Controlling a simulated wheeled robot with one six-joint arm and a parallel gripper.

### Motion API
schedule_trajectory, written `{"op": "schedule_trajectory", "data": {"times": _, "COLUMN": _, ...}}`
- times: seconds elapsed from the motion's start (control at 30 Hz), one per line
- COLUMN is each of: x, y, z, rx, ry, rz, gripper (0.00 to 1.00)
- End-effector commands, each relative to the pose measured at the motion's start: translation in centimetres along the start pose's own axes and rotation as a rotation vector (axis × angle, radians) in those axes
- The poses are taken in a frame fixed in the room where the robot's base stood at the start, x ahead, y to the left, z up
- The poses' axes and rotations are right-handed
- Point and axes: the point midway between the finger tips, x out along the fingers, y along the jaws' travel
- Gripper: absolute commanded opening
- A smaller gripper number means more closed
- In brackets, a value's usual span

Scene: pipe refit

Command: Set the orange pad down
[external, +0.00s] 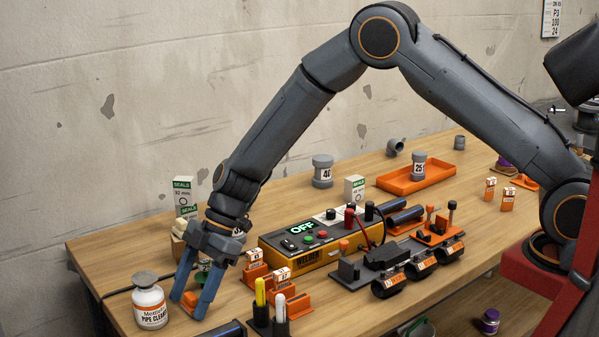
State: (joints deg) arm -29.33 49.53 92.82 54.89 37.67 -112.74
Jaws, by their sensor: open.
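My gripper (190,304) is at the left front of the table, pointing down, with its two blue fingers apart. A small orange piece, which looks like the orange pad (191,298), shows between the fingers low down by the table top. The fingers hide most of it, and I cannot tell whether it touches them. Other orange pieces with white-labelled blocks, one farther back (257,272) and one nearer (291,297), stand just right of my gripper.
A white pipe-cleaner bottle (150,305) stands close left of my gripper. Yellow and white markers (270,305) stand to its right. Seal boxes (182,192) are behind it. A yellow control box (318,248) reading OFF and an orange tray (421,177) are farther right.

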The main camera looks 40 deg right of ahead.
Motion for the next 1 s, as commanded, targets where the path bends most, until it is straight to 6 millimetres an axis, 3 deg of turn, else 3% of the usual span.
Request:
{"op": "schedule_trajectory", "data": {"times": 0.23, "x": -1.6, "y": 0.1, "z": -0.1, "rx": -0.001, "ry": 0.001, "rz": 0.002, "gripper": 0.58}}
{"op": "schedule_trajectory", "data": {"times": 0.7, "x": -10.3, "y": 0.1, "z": -0.1, "rx": -0.001, "ry": 0.001, "rz": 0.003, "gripper": 0.58}}
{"op": "schedule_trajectory", "data": {"times": 1.0, "x": -12.2, "y": 0.0, "z": -0.1, "rx": 0.000, "ry": 0.000, "rz": 0.000, "gripper": 0.58}}
